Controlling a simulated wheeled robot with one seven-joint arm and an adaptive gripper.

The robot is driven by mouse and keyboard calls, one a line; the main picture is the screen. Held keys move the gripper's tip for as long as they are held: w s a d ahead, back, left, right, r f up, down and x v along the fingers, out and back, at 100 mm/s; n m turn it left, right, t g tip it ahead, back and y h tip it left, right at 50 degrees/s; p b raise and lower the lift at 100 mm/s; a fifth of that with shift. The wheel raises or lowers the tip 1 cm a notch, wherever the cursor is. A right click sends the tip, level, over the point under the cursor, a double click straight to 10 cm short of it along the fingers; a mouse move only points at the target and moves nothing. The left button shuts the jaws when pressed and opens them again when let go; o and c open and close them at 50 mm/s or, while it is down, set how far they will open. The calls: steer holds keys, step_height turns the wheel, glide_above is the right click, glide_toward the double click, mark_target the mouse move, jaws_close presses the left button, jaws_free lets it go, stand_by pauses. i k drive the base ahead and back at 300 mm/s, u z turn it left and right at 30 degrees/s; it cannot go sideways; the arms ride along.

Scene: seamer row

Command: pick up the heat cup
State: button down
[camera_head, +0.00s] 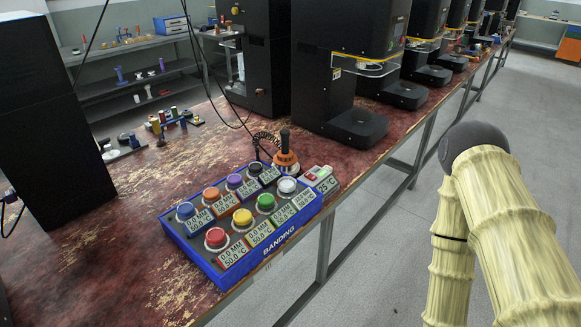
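An orange cup-like tool with a black upright handle (286,155) stands on the red worn bench, just behind the blue box. It is probably the heat cup, but no label on it can be read. A coiled black cord lies beside it on the left. The blue box (262,258) is marked BANDING and holds several coloured round caps with small displays showing 50.0 °C. A cream-sleeved arm of mine shows at the right, over the floor and apart from the bench. My gripper is not in view.
A small unit with a 25 °C display (320,180) sits close to the right of the orange tool. Black machines (355,125) line the bench behind. A dark cabinet (50,120) stands at left. Small tools (168,122) lie farther back. The bench front-left is clear, as is the floor at right.

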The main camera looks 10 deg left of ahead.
mark_target(285, 159)
steer(key=z, duration=0.65)
steer(key=i, duration=0.75)
steer(key=u, duration=1.9)
